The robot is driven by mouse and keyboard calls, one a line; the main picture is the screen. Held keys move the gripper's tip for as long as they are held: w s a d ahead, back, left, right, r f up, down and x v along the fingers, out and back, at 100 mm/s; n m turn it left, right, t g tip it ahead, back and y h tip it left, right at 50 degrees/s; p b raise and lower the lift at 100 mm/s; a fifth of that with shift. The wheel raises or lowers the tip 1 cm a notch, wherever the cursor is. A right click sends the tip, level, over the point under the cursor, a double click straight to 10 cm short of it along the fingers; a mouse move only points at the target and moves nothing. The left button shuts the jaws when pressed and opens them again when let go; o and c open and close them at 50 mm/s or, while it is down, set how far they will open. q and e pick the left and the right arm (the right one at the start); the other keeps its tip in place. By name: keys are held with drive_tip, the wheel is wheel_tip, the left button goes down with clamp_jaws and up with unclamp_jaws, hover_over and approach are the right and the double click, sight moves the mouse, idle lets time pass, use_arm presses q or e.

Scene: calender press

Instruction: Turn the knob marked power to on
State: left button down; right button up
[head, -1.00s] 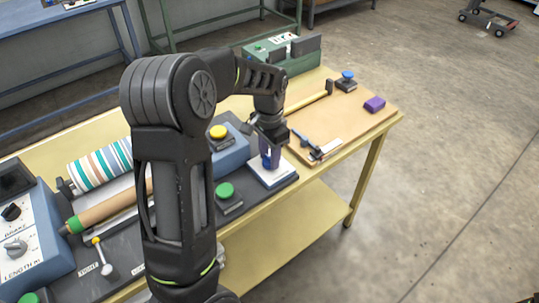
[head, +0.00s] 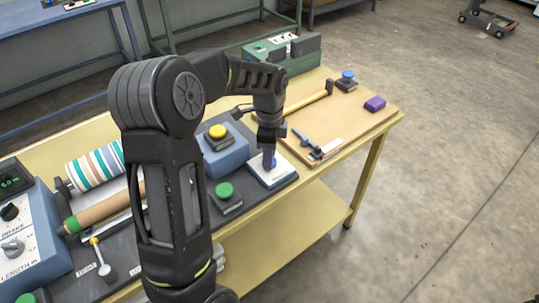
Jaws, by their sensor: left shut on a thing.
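A white plate (head: 281,176) lies at the right end of the dark machine base. The knob on it is mostly hidden by my left gripper (head: 268,160), which points down over the plate. Its fingers are closed around the knob, and a purple-blue part shows between them. I cannot read the marking on the plate or the knob's pointer. A display (head: 12,181) at the far left shows lit green digits. My right gripper is not in view.
A blue box with a yellow button (head: 217,131) and a green button (head: 225,190) stand left of the plate. A board (head: 345,122) with a clipboard, a purple block (head: 375,103) and a blue-topped stamp (head: 347,77) lies to the right. My left arm covers the machine's middle.

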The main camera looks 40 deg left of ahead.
use_arm(q)
drive_tip(key=shift+m, duration=1.4)
drive_tip(key=c, duration=0.9)
unclamp_jaws()
drive_tip(key=shift+r, duration=0.1)
wheel_tip(320, 180, up, 8)
drive_tip(key=shift+f+b, duration=0.15)
drive_tip(key=shift+b, duration=0.15)
drive_tip(key=shift+f, duration=0.1)
